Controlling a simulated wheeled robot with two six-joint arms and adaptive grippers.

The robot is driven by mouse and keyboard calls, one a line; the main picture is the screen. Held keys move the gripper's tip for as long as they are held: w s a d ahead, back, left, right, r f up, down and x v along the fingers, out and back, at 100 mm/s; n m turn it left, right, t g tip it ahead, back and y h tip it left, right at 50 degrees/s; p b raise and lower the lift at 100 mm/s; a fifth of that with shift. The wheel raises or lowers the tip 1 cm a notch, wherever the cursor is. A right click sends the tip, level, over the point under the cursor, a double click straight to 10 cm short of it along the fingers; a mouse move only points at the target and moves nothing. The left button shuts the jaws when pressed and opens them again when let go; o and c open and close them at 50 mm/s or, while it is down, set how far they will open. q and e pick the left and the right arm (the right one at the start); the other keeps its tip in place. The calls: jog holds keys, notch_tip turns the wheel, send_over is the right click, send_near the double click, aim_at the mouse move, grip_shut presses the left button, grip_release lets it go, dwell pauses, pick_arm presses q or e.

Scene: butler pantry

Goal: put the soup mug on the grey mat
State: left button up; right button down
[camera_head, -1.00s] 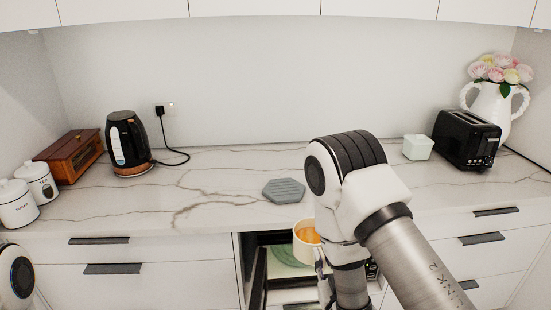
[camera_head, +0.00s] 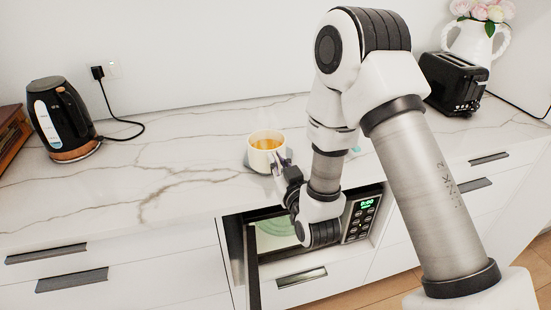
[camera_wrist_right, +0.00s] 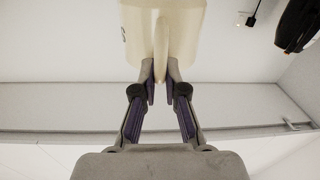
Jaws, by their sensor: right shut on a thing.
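The soup mug (camera_head: 266,158) is cream-white with orange soup in it, upright over the counter. In the right wrist view, the mug (camera_wrist_right: 185,30) is above the fingers, with its handle (camera_wrist_right: 161,58) between them. My right gripper (camera_head: 280,160) is shut on the handle from the front right; its fingers also show in the right wrist view (camera_wrist_right: 160,85). The grey mat (camera_head: 248,164) is mostly hidden behind and below the mug; only a sliver shows at its left. Whether the mug touches the mat cannot be told. My left gripper is out of view.
Below the counter (camera_head: 180,185), a microwave (camera_head: 361,216) stands with its door (camera_head: 252,268) open. A black kettle (camera_head: 62,122) is at left, a black toaster (camera_head: 455,85) at right, near a white flower jug (camera_head: 478,45). My right arm covers much of the right counter.

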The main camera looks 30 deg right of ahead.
aim_at(275, 147)
jog(key=w+d, duration=0.1)
jog(key=w, duration=0.1)
jog(key=w+d+p, duration=0.1)
jog(key=w+d, duration=0.1)
jog(key=w+d+p, duration=0.1)
jog(key=w, duration=0.2)
jog(key=shift+w+d, duration=0.1)
jog(key=shift+d, duration=0.2)
jog(key=f, duration=0.1)
jog(key=w+f+p, duration=0.1)
jog(key=f, duration=0.1)
jog(key=shift+f, duration=0.2)
jog(key=shift+s+f, duration=0.1)
jog(key=shift+f, duration=0.2)
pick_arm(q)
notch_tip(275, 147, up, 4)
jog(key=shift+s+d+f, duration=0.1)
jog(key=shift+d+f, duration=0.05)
pick_arm(e)
jog(key=shift+d, duration=0.1)
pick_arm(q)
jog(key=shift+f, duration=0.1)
pick_arm(e)
jog(key=shift+f, duration=0.1)
jog(key=c, duration=1.2)
grip_release()
jog(key=shift+c, duration=0.2)
